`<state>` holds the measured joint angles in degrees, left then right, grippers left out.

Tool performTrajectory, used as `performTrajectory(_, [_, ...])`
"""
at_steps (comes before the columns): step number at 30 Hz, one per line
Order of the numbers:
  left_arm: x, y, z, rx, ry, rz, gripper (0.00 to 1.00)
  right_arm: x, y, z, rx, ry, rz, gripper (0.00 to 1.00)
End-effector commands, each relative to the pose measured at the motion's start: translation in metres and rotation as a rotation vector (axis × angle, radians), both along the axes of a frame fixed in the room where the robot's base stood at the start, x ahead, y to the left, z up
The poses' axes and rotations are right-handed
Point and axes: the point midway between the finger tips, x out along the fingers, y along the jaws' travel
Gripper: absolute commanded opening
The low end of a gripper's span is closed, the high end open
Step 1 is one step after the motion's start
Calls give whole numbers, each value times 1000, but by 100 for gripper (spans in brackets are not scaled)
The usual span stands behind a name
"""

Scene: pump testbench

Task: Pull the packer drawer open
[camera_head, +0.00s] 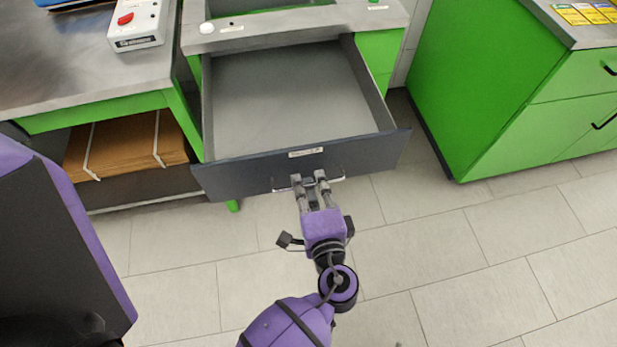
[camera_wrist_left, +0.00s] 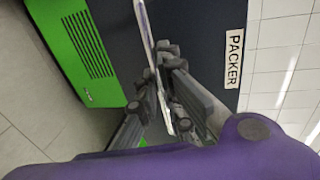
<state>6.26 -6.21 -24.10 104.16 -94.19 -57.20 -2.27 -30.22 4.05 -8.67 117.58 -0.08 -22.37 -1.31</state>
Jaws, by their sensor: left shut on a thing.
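The packer drawer (camera_head: 290,100) is pulled far out of the bench and looks empty inside. Its dark front carries a small white label, which reads PACKER in the left wrist view (camera_wrist_left: 233,59). A thin metal bar handle (camera_head: 283,189) runs along the drawer front and also shows in the left wrist view (camera_wrist_left: 146,32). My left gripper (camera_head: 310,180) is at the middle of the handle, with its fingers shut on the bar; it shows close up in the left wrist view (camera_wrist_left: 160,95). My right gripper is not in view.
A green cabinet (camera_head: 485,85) stands to the right, across a floor gap. A metal table (camera_head: 80,60) at left holds a white box with a red button (camera_head: 138,22). Brown flat cardboard (camera_head: 125,145) lies under it. The tiled floor in front of the drawer is clear.

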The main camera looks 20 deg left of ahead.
Motion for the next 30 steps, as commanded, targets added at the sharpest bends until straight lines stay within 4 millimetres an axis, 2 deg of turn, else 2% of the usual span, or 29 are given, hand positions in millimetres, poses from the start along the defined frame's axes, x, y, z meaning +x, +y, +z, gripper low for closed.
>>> performTrajectory(6, [0,0,0,1,-1,1,0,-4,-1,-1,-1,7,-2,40])
performTrajectory(7, [0,0,0,1,-1,1,10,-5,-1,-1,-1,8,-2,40])
performTrajectory(9, [0,0,0,1,-1,1,15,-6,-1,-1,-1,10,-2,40])
performTrajectory(19, [-2,-1,0,0,0,0,15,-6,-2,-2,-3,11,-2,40])
performTrajectory(23, [-12,-8,2,0,1,1,15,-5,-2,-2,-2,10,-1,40])
performTrajectory(30, [-43,-29,10,0,2,0,15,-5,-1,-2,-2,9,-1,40])
